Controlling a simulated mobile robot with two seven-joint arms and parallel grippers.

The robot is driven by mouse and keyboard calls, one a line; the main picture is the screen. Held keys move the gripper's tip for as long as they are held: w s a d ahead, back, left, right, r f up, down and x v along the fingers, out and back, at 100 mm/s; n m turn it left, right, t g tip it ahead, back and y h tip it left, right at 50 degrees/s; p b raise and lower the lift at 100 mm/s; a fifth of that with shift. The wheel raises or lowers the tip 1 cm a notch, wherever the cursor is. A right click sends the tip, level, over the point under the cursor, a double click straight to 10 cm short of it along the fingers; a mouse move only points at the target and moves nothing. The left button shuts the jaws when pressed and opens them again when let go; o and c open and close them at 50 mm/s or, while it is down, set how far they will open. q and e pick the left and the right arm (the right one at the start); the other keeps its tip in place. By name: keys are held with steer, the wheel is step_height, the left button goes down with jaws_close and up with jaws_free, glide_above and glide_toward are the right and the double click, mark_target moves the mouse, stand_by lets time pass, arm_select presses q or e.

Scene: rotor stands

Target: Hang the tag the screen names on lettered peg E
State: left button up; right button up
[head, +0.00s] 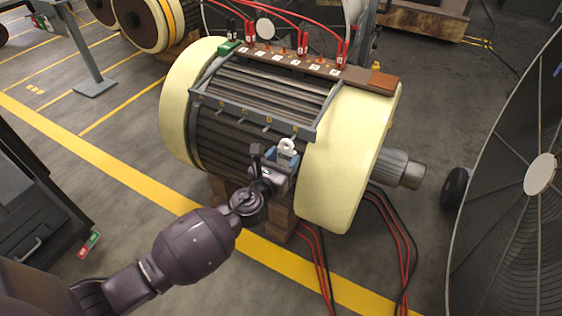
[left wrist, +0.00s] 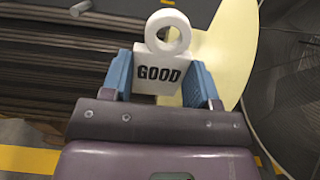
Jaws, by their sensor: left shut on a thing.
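My left gripper (head: 281,163) is shut on a white tag (head: 287,148) with a ring at its top. In the left wrist view the tag (left wrist: 158,76) stands upright between the blue fingers and reads GOOD. The tag is in front of the rotor, near the right end of a grey rail (head: 255,118). Small pegs stick out along this rail; their letters are too small to read, so I cannot tell which is E. The ring appears apart from the pegs. My right gripper is not in view. No readable screen shows.
The rotor (head: 330,170) has cream end rings and sits on wooden blocks. Red cables run to its top terminal strip (head: 300,62). A dark cart (head: 40,200) with a green and a red tag (head: 90,243) stands at left. A large round mesh guard (head: 515,215) is at right.

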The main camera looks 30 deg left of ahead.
arm_select(q)
steer(key=shift+w+f+b, duration=0.1)
steer(key=shift+w+b, duration=0.2)
steer(key=shift+w, duration=1.25)
steer(key=shift+w+f, duration=0.15)
steer(key=shift+f, duration=0.05)
steer(key=shift+w, duration=0.15)
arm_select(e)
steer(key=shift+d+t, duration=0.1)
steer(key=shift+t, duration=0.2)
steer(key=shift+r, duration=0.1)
arm_select(q)
steer(key=shift+f+b, duration=0.25)
steer(key=shift+b, duration=0.1)
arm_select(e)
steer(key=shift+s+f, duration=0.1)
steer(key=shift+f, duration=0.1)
arm_select(q)
steer(key=o, duration=0.8)
